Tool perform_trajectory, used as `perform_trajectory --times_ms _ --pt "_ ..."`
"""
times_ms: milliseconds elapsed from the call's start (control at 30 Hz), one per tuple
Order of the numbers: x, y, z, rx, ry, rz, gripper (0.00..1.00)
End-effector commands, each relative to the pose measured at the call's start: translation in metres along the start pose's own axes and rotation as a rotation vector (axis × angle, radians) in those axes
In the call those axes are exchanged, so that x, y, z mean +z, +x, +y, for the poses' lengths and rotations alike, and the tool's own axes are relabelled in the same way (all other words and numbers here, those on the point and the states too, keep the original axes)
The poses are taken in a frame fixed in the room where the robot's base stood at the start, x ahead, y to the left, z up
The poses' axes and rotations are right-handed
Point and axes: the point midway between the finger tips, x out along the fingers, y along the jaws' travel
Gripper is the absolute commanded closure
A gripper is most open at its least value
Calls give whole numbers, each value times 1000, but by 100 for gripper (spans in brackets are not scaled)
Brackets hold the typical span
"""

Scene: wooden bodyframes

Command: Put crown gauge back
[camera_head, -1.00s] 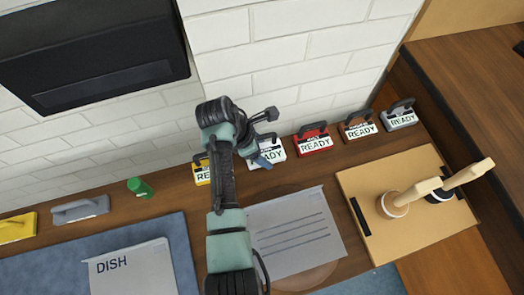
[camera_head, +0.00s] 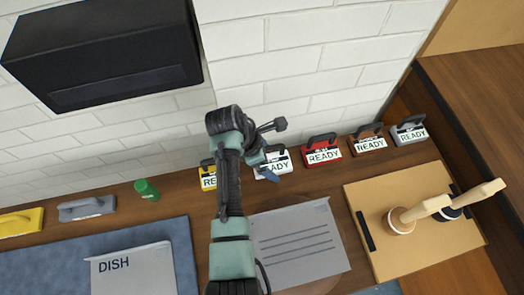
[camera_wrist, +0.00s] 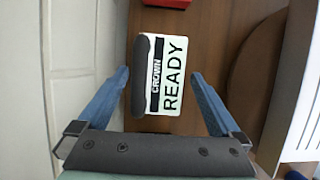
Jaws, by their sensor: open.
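The crown gauge (camera_wrist: 172,84) is a white block with a dark handle and a label reading CROWN READY. It fills the middle of the wrist view, and in the head view this white block (camera_head: 283,163) stands on the wooden counter by the brick wall, partly hidden by my arm. My gripper (camera_wrist: 160,75) is open, with one blue finger on each side of the gauge and visible gaps to both. The fingers hold nothing; how far above the gauge they are, I cannot tell. The gripper also shows in the head view (camera_head: 262,168).
A red gauge (camera_head: 322,151), a brown one and a grey one stand to the right, a yellow one (camera_head: 208,181) to the left. A grey lined sheet (camera_head: 300,245) lies in front. A board (camera_head: 420,185) with wooden-handled tools is at right.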

Motion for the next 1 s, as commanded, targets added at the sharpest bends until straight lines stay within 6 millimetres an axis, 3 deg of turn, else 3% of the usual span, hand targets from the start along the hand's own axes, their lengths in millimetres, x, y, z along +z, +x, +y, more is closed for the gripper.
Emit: perform_trajectory --times_ms 300,500,700,1000 --pt "0 -68 1 5 0 -1 0" --pt "0 -100 1 4 0 -1 0" --pt "0 -113 0 1 0 0 0" --pt "0 -114 0 0 0 0 0"
